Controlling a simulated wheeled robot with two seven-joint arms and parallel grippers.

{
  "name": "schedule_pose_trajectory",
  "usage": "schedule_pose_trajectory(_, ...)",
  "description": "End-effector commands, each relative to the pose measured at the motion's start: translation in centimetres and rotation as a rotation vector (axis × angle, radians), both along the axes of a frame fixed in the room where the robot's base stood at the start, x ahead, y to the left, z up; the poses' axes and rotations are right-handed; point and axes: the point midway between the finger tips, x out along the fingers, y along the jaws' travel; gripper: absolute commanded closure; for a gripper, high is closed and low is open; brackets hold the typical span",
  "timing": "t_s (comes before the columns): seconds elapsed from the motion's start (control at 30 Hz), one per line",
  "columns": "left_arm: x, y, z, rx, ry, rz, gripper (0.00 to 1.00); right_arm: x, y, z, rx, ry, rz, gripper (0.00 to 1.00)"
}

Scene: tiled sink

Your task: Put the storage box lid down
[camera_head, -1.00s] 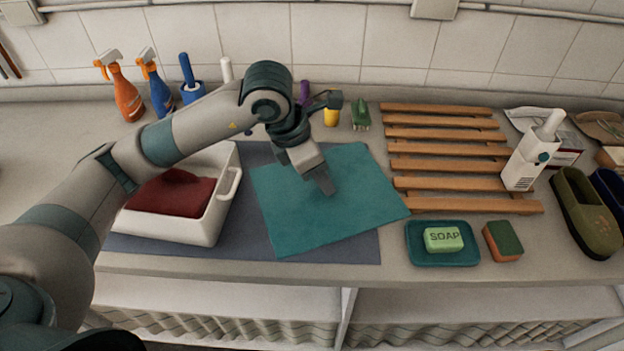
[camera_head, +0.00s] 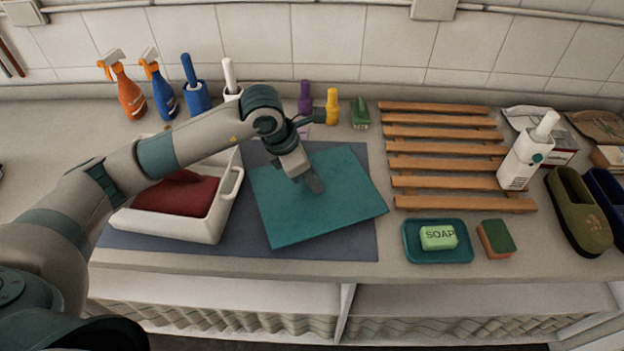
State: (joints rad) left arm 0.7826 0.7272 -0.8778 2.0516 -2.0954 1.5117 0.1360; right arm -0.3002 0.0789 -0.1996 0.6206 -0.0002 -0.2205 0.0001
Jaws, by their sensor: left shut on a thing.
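The storage box lid (camera_head: 325,220) is a flat teal panel in the middle of the head view, over the grey-blue mat (camera_head: 340,250). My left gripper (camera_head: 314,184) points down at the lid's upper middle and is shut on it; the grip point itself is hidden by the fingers. I cannot tell whether the lid touches the mat or is just above it. The white storage box (camera_head: 185,229) stands open to the left of the lid with dark red cloth (camera_head: 177,193) inside. My right gripper is not in view.
A wooden slatted rack (camera_head: 450,183) lies to the right, with a white bottle (camera_head: 524,157) at its right end. A soap dish (camera_head: 425,254) and sponge (camera_head: 496,239) are in front of it. Spray bottles (camera_head: 126,92) and brushes line the wall. The counter's front edge is near the mat.

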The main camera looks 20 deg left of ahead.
Motion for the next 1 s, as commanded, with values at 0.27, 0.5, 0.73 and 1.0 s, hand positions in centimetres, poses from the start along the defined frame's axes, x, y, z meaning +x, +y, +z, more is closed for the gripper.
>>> schedule_pose_trajectory(0.27,0.0,0.0,-1.5,0.0,-0.002,-0.001,1.0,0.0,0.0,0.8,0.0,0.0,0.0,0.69)
schedule_pose_trajectory(0.5,0.0,0.0,-1.7,0.0,-0.002,-0.001,1.0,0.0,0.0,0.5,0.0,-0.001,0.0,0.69)
schedule_pose_trajectory(0.73,0.0,0.0,-1.7,0.0,-0.001,0.0,0.66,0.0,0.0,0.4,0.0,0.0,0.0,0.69)
schedule_pose_trajectory(1.0,0.0,0.0,-1.7,0.0,-0.001,0.0,0.66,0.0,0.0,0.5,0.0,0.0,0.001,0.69)
